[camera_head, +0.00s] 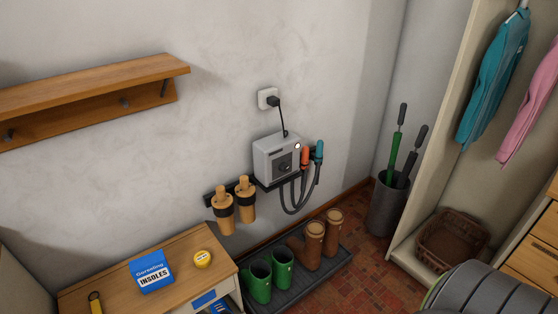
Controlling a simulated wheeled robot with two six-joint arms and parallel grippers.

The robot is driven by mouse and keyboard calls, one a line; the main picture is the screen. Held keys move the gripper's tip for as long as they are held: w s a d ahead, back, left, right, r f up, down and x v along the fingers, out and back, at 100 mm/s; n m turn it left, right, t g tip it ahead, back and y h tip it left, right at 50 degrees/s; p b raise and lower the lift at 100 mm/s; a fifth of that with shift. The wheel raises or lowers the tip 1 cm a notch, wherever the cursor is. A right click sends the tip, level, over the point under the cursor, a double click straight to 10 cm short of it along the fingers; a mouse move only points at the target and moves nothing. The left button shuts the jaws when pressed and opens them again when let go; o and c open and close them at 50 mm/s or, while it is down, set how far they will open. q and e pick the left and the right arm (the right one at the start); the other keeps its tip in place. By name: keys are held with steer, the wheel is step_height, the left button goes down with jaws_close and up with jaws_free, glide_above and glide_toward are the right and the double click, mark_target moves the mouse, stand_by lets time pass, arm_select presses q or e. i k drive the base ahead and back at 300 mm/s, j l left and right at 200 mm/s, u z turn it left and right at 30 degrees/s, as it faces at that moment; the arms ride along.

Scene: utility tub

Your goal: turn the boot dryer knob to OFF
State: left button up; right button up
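The boot dryer (262,158) is a light grey box mounted on the wall, in the middle of the head view. Its dark round knob (284,166) sits on a dark panel on the front face. The knob is too small to tell which mark it points at. A bright white spot, perhaps a lamp, shows near the top right of the box. Grey hoses (286,202) hang below it, and an orange nozzle (305,156) and a teal nozzle (319,151) stand at its right side. Neither of my grippers is in view.
A wooden bench (205,240) with a blue insoles box (151,271) stands lower left. Green boots (258,281) and brown boots (306,246) stand on a dark tray below the dryer. An umbrella stand (385,208) is to the right. A wall shelf (90,90) juts out upper left.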

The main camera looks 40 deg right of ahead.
mark_target(284, 166)
steer(key=z, duration=1.25)
